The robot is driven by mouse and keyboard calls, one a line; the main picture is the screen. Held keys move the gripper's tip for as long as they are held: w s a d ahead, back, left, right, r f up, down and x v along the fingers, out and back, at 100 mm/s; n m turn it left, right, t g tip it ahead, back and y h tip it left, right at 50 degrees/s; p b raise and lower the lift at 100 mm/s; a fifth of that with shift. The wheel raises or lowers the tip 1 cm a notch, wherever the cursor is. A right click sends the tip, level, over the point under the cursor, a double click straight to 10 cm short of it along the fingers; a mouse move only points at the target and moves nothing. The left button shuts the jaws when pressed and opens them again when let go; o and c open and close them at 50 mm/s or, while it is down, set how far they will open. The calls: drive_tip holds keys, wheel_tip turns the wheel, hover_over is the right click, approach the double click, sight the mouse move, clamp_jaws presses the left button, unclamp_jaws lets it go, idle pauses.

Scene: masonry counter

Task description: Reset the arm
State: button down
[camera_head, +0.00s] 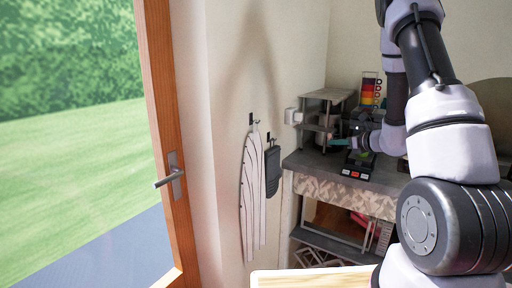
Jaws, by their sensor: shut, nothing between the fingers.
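My arm (455,135) rises through the right side of the view and bends back down toward the counter. My gripper (337,142) is small in the view, points left and is shut with nothing in it. It is in front of a grey shelf rack and above a dark device with red buttons (357,172). I cannot tell how far it is from either.
The masonry counter (305,161) has shelves below. A grey rack (333,95) and a colourful striped item (370,92) stand at its back. A wood-framed glass door (160,130) is at left.

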drive_tip(key=s+a+r+n+g+y, duration=0.3)
drive_tip(key=s+a+r+n+g, duration=0.4)
drive_tip(key=s+a+r+n, duration=0.7)
drive_tip(key=s+d+r+n+h, duration=0.2)
drive_tip(key=s+r+n, duration=0.1)
drive_tip(key=s, duration=0.3)
drive_tip(key=s+d+r+n+t+h, duration=0.1)
drive_tip(key=s+d+r+n+h, duration=0.1)
drive_tip(key=s+n, duration=0.3)
drive_tip(key=s+d+r+n+h, duration=0.2)
drive_tip(key=s+r+n+h, duration=0.1)
drive_tip(key=s, duration=0.5)
drive_tip(key=shift+d+r+n+t+h, duration=0.4)
drive_tip(key=shift+h, duration=0.3)
